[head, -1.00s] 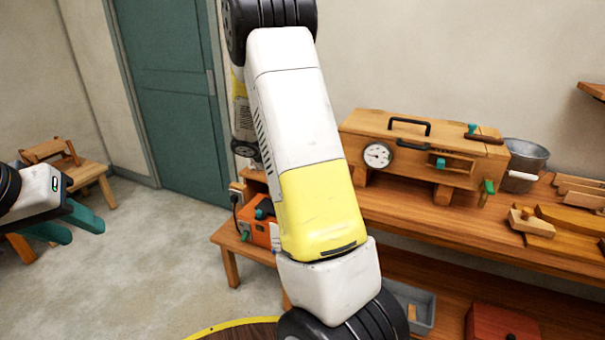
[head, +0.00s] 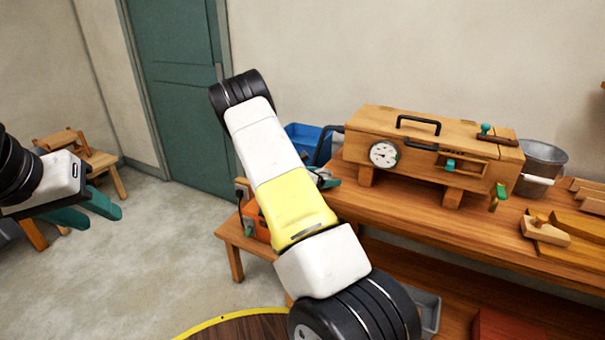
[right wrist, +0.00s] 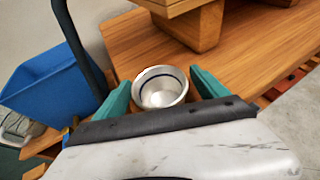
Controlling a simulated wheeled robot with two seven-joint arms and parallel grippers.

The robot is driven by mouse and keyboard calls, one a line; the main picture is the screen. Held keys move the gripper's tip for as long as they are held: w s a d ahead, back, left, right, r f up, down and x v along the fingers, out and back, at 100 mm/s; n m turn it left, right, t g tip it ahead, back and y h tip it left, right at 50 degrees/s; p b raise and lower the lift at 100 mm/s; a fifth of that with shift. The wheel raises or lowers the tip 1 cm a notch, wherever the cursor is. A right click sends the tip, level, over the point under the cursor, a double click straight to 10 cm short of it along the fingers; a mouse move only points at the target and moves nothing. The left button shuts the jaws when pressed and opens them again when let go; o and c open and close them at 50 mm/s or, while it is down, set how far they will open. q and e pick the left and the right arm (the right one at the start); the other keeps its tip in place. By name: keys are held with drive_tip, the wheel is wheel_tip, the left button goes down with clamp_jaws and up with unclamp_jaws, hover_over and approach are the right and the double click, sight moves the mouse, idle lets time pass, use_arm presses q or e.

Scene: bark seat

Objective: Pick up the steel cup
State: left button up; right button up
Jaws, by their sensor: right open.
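The steel cup (right wrist: 161,88) is a small, round, shiny cup with its open top visible in the right wrist view. It stands on the wooden bench top. My right gripper (right wrist: 160,80) is open, with one teal finger on each side of the cup. I cannot tell whether either finger touches it. In the head view my right arm hides the cup, and only a bit of teal finger of the right gripper (head: 326,178) shows beside the arm. My left gripper (head: 103,214) is at the far left, open and empty, above the floor.
A wooden box (head: 425,155) with a dial and black handle stands on the bench (head: 400,212), its foot close behind the cup. A blue bin (right wrist: 50,92) and black bent bar (right wrist: 75,45) are at left. A metal bucket (head: 543,160) is at right.

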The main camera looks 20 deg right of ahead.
drive_tip(key=shift+x, duration=0.95)
drive_tip(key=shift+c, duration=0.2)
drive_tip(key=c, duration=1.4)
